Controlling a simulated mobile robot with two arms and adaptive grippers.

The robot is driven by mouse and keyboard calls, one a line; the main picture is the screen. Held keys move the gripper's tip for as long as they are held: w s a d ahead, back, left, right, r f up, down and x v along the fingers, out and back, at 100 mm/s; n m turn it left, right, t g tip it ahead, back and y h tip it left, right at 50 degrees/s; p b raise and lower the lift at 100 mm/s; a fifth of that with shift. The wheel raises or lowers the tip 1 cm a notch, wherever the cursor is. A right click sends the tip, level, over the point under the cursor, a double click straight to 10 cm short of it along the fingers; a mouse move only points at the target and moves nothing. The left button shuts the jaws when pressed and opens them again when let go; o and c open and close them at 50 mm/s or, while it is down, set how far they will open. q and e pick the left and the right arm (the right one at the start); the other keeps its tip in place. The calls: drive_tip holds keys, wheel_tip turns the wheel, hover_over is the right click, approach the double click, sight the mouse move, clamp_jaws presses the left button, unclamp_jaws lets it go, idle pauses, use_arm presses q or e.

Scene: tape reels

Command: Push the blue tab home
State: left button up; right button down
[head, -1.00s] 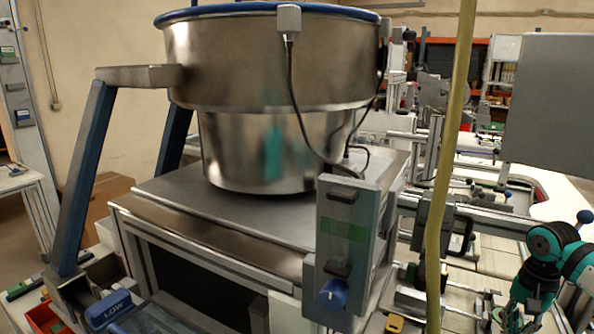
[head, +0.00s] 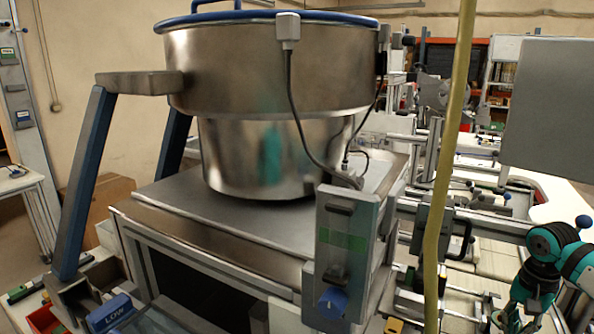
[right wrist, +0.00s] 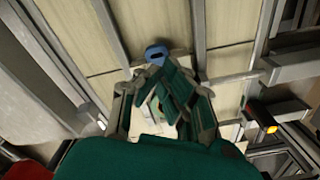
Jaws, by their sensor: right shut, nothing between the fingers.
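A small blue tab (right wrist: 157,54) with a dark opening shows in the right wrist view, against a pale slatted surface, just beyond the fingertips of my right gripper (right wrist: 165,76). The gripper's teal fingers are closed together with nothing between them. I cannot tell whether the fingertips touch the tab. In the head view my teal right arm comes in at the lower right; its fingers are not clear there. I cannot pick out this tab for certain in the head view. My left gripper is not in view.
A large metal bowl (head: 270,75) with a blue rim stands on a metal cabinet (head: 215,230). A control box (head: 345,245) with a blue knob is at its front. A yellow hose (head: 448,150) hangs before the rails. A blue LOW box (head: 110,312) is at lower left.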

wheel_tip(320, 180, up, 6)
drive_tip(key=p, duration=0.4)
idle(0.3)
